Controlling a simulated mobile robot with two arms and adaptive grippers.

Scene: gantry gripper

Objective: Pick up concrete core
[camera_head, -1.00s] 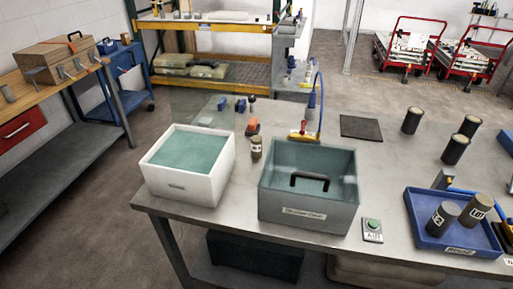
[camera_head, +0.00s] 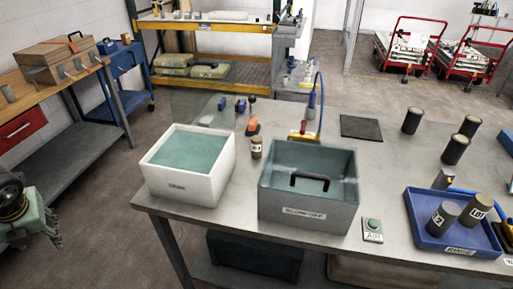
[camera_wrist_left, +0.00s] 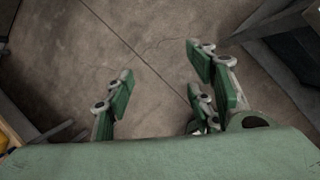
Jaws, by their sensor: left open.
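Several dark concrete cores show in the head view. One core (camera_head: 412,121), a second (camera_head: 471,126) and a third (camera_head: 455,149) stand upright on the right of the grey table (camera_head: 235,240). Two labelled cores (camera_head: 441,218) (camera_head: 474,212) are in the blue tray (camera_head: 428,238). A smaller labelled cylinder (camera_head: 256,147) stands between the white and grey boxes. My left gripper (camera_head: 38,236) is at the far left, away from the table and cores. In the left wrist view its green fingers (camera_wrist_left: 160,88) are apart, with only floor between them. My right gripper is out of view.
A white box (camera_head: 178,192) with teal contents and a grey bin (camera_head: 308,214) with a black handle stand on the table's near side. A dark mat (camera_head: 361,127) lies behind. A wooden bench (camera_head: 50,82) stands left.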

